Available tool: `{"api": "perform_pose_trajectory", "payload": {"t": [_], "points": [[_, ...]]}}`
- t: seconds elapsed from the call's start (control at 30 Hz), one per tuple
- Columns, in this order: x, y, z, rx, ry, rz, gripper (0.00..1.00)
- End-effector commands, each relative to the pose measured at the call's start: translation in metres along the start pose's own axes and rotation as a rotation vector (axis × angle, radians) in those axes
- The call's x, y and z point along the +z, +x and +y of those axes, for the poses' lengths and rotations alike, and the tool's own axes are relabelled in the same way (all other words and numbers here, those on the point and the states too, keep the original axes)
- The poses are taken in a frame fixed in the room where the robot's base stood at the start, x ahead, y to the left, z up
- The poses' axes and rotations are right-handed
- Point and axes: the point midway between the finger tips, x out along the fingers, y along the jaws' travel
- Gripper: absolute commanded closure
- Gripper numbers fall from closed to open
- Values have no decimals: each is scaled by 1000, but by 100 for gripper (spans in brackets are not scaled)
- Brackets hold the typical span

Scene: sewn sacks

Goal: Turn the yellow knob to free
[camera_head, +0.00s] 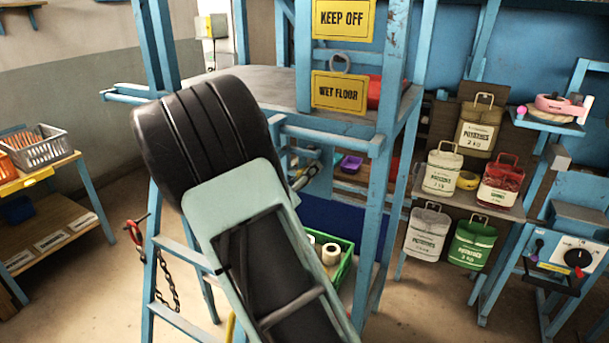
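I cannot make out a yellow knob for certain. At the right edge, a white control panel (575,255) carries a round black dial (578,258), with a yellow strip (553,268) below it. A small pale box (211,27) on the back wall has a yellowish side, too small to read. My arm, a pale green link with a black ribbed joint, fills the middle foreground and covers part of the blue frame. My gripper is not clearly visible. A small grey metal piece (304,176) shows just right of the arm; I cannot tell what it is.
A blue frame with KEEP OFF (343,19) and WET FLOOR (339,93) signs stands behind my arm. Several sacks (478,127) hang or stand at the right. A green crate (338,262) sits low in the middle. Baskets (41,148) stand on the left shelf. Floor shows at left.

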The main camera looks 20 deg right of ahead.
Motion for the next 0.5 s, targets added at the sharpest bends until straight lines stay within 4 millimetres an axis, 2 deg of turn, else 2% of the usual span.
{"api": "perform_pose_trajectory", "payload": {"t": [0.2, 0.5], "points": [[0, 0, 0, 0, 1, 0, 55], [0, 0, 0, 0, 1, 0, 88]]}}
